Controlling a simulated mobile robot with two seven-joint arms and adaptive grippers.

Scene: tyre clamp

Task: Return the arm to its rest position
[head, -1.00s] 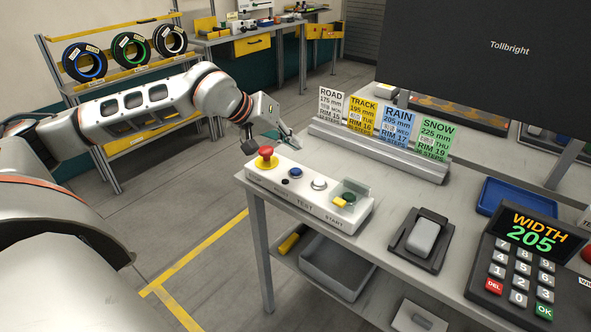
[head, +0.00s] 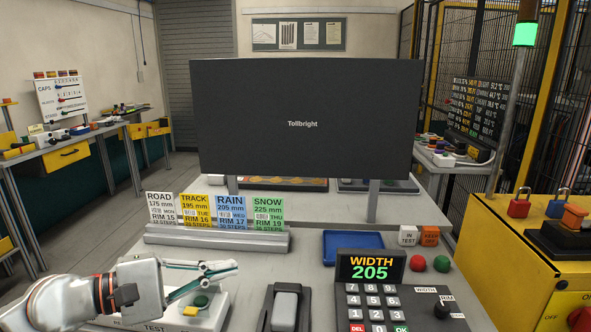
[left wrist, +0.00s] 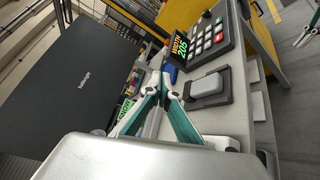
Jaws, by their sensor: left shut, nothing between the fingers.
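My left gripper (head: 222,270) comes in from the lower left of the head view. It is shut and empty, held above the bench near the test button box (head: 203,308) and partly covering it. In the left wrist view its fingers (left wrist: 161,80) meet at the tips with nothing between them.
A card rack (head: 215,236) holds ROAD, TRACK, RAIN and SNOW cards. A grey rocker switch (head: 285,308) and a keypad (head: 372,290) reading WIDTH 205 stand to the right. A blue tray (head: 352,246) and dark screen (head: 305,115) are behind. A yellow cabinet (head: 500,250) stands at right.

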